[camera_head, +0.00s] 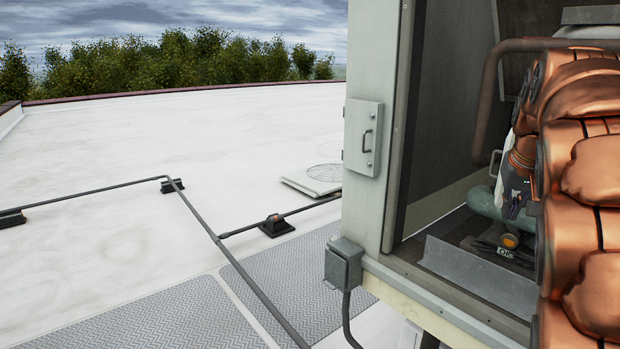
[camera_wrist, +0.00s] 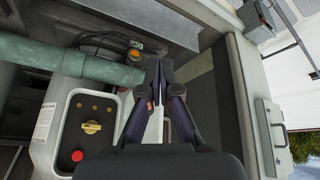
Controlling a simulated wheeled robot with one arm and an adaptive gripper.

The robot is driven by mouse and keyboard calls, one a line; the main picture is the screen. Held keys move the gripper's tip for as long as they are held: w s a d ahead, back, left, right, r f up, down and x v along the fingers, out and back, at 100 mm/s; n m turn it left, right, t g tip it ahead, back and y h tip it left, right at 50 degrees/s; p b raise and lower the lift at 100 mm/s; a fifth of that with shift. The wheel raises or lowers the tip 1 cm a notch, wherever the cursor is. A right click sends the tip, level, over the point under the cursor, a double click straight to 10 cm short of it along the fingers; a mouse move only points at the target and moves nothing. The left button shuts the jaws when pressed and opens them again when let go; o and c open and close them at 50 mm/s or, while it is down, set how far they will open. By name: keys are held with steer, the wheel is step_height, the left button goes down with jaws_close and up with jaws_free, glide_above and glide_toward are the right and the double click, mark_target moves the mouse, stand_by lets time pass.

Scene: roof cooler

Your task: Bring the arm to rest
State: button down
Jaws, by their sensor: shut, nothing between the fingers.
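My gripper (camera_wrist: 159,66) is in the middle of the wrist view, with its fingertips together and nothing between them. In the head view my gripper (camera_head: 516,200) is small and partly hidden behind my copper-coloured arm, inside the open cooler cabinet (camera_head: 369,180). In the wrist view the fingertips lie over or beside the right end of a green pipe (camera_wrist: 70,57); I cannot tell whether they touch it. The pipe also shows in the head view (camera_head: 484,203), below and left of the gripper.
A control panel (camera_wrist: 84,130) with a yellow knob and a red button is left of my gripper in the wrist view. A metal lip (camera_head: 478,274) and a grey box (camera_head: 343,264) edge the cabinet opening. Open white roof (camera_head: 150,140) and pipe rails (camera_head: 210,235) lie left.

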steer(key=s+a+f+n+g+y+p, duration=0.1)
steer(key=s+a+f+n+g+y, duration=0.15)
steer(key=s+a+f, duration=1.2)
steer(key=s+a+f+g, duration=0.1)
steer(key=s+a+f, duration=0.2)
steer(key=s, duration=0.3)
steer(key=s+a+f+n+g, duration=0.1)
steer(key=s+a+f, duration=0.1)
steer(key=s, duration=0.3)
steer(key=s+a+f+n+g, duration=0.1)
steer(key=s+a+f+g, duration=0.1)
steer(key=s, duration=0.4)
steer(key=a+f, duration=0.1)
steer(key=a, duration=0.1)
steer(key=shift+s+a+f+p, duration=0.3)
steer(key=shift+a+f+p, duration=0.05)
steer(key=shift+p, duration=0.05)
